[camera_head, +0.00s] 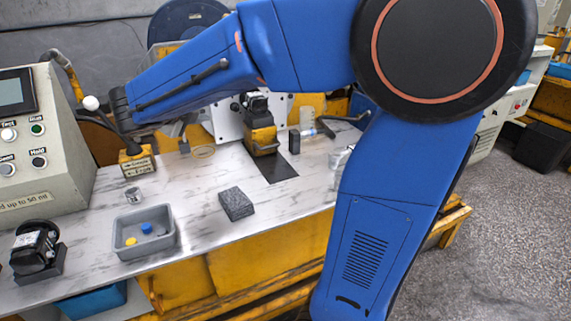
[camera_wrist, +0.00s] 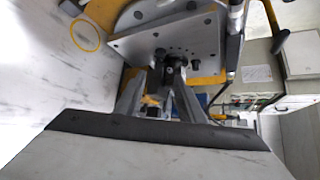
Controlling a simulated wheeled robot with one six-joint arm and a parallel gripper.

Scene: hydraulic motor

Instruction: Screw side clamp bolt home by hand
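In the wrist view my gripper (camera_wrist: 168,82) reaches towards a pale grey plate (camera_wrist: 130,43) with several holes. Its two grey fingers lie on either side of a small dark round part (camera_wrist: 173,62) at the plate's lower edge. This may be the side clamp bolt, but its head and thread are not clear. I cannot tell whether the fingers touch it. In the head view the light plate (camera_head: 225,120) stands upright at the back of the bench, beside a black and yellow motor unit (camera_head: 260,133). My blue arm crosses above, and my gripper is not clearly visible there.
The bench top (camera_head: 185,215) holds a grey tray (camera_head: 147,252) with small blue and yellow pieces, a dark block (camera_head: 236,204) and a small metal cup (camera_head: 133,195). Clear surface lies between tray and block.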

